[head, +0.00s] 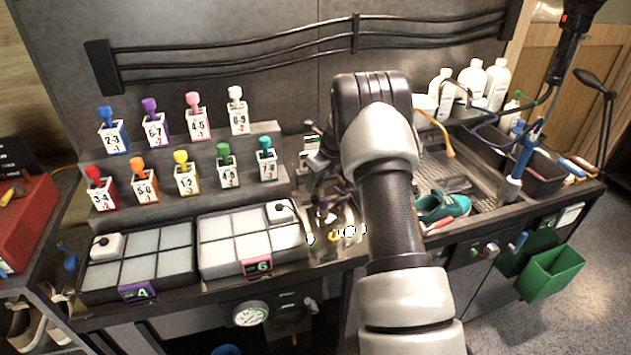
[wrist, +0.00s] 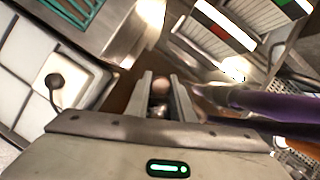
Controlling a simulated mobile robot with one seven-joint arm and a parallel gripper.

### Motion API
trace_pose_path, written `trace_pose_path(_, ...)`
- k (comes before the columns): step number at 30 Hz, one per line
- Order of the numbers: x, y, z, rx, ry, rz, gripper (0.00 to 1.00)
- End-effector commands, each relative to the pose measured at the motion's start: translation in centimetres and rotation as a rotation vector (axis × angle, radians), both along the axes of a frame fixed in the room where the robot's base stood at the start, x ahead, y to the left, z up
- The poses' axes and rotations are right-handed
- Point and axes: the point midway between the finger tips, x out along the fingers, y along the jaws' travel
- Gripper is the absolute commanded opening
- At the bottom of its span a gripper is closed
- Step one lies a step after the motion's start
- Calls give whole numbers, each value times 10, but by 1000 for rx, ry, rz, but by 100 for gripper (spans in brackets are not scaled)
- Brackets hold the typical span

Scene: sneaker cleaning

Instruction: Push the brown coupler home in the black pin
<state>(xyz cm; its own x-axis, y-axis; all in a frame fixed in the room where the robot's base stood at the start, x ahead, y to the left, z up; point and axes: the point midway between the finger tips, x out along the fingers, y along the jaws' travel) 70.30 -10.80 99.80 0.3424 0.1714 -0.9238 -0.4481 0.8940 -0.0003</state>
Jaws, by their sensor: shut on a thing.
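My gripper (wrist: 162,78) is shut in the wrist view, with a small brown rounded piece (wrist: 161,87) between its two fingers. This looks like the brown coupler, though only its end shows. A dark and shiny part sits just below it between the fingers. In the head view my gripper (head: 322,190) is small and dark, low over the bench left of my arm, and its fingertips are hard to make out. I cannot pick out the black pin for certain in either view, nor tell how the coupler sits against it.
A purple hose (wrist: 265,104) runs close right of my fingers. Two compartment trays, tray 4 (head: 139,291) and tray 6 (head: 257,268), lie left of my arm. Numbered bottles stand on stepped shelves behind. A teal sneaker (head: 436,207) lies right, by a grated sink.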

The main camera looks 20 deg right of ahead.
Motion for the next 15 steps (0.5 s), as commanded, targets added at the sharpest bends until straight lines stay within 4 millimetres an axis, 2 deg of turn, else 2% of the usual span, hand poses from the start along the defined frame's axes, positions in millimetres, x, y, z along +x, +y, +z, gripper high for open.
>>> trace_pose_path(15,0,0,-14,0,0,1,1)
